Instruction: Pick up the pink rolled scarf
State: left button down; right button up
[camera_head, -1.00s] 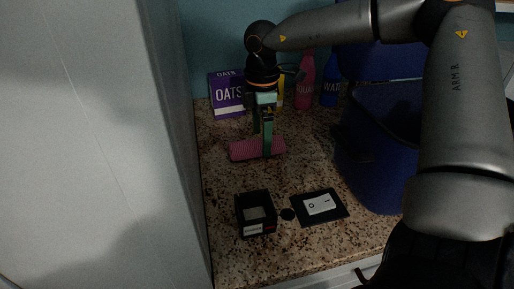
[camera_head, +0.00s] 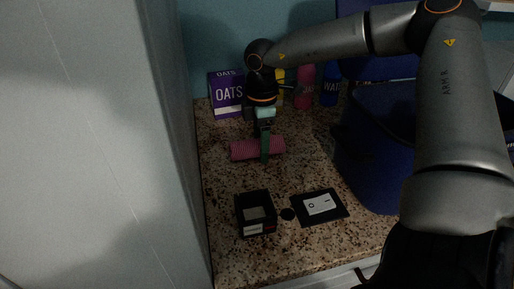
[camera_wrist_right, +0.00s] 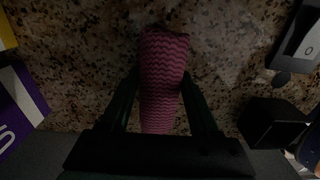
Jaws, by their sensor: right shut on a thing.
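The pink rolled scarf (camera_head: 243,150) lies on the speckled counter, lengthwise left to right in the head view. My right gripper (camera_head: 265,157) reaches down over its middle and is shut on it. In the right wrist view the scarf (camera_wrist_right: 163,75) runs up between the two fingers, one on each side; its lower end is hidden behind the gripper body. The scarf appears to be at counter level; I cannot tell whether it is lifted. My left gripper is not in view.
A purple oats box (camera_head: 229,95) stands behind the scarf. A pink bottle (camera_head: 305,88) and a blue bottle (camera_head: 329,92) stand at the back. A large blue bin (camera_head: 375,150) is on the right. A black open box (camera_head: 255,213) and a black mat with a white card (camera_head: 320,206) lie in front.

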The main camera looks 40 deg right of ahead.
jog(key=c, duration=0.6)
jog(key=shift+r, duration=0.1)
